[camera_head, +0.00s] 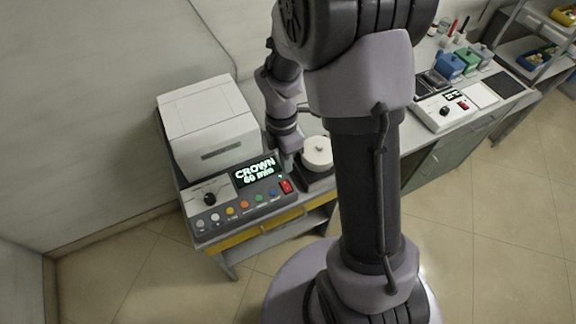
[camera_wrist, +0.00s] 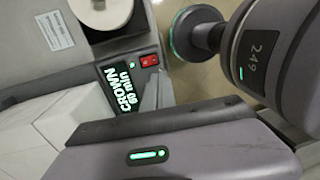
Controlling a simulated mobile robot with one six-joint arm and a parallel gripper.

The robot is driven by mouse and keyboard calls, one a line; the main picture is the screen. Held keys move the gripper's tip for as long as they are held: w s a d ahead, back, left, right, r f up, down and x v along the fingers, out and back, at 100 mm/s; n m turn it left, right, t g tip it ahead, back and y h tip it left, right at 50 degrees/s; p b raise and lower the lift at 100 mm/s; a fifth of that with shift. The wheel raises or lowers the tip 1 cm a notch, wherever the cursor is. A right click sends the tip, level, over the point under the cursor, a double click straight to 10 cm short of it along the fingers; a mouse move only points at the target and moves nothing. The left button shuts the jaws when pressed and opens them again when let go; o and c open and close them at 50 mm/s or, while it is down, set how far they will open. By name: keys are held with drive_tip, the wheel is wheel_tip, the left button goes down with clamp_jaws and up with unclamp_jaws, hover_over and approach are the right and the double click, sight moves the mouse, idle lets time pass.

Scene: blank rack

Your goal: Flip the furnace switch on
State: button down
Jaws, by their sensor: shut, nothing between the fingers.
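The furnace is a white box (camera_head: 208,125) at the left of the bench, with a grey control panel (camera_head: 222,215) in front. Its lit display (camera_head: 255,173) reads "CROWN 60 min". The red switch (camera_head: 286,186) sits at the panel's right end; it also shows in the wrist view (camera_wrist: 149,60). Which way the switch is tipped is too small to tell. My gripper (camera_head: 290,165) points down just behind the switch in the head view. In the wrist view the shut, empty fingers (camera_wrist: 155,88) end close beside the switch; I cannot tell whether they touch it.
A white round lidded pot (camera_head: 317,152) stands on a dark base just right of my gripper. Another panel with a red switch (camera_head: 463,105) stands farther right, near blue and green containers (camera_head: 449,65). My arm hides the middle of the bench.

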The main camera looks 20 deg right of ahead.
drive_tip(key=r, duration=0.2)
drive_tip(key=shift+s+d+r, duration=0.1)
drive_tip(key=shift+s+r, duration=0.15)
drive_tip(key=shift+r, duration=0.15)
drive_tip(key=s+a+r+m+t+y+b, duration=0.1)
drive_tip(key=s+a+r+m+t+b, duration=0.2)
drive_tip(key=m, duration=0.8)
drive_tip(key=s+a+r+m+t+y+b, duration=0.1)
drive_tip(key=s+a+r+m+t+b, duration=0.3)
drive_tip(key=s+r+m, duration=0.4)
drive_tip(key=s+a+m+b, duration=0.1)
drive_tip(key=m+b, duration=0.1)
drive_tip(key=m, duration=0.1)
drive_tip(key=shift+s+a+m, duration=0.2)
drive_tip(key=shift+s+m, duration=0.1)
drive_tip(key=shift+s, duration=0.05)
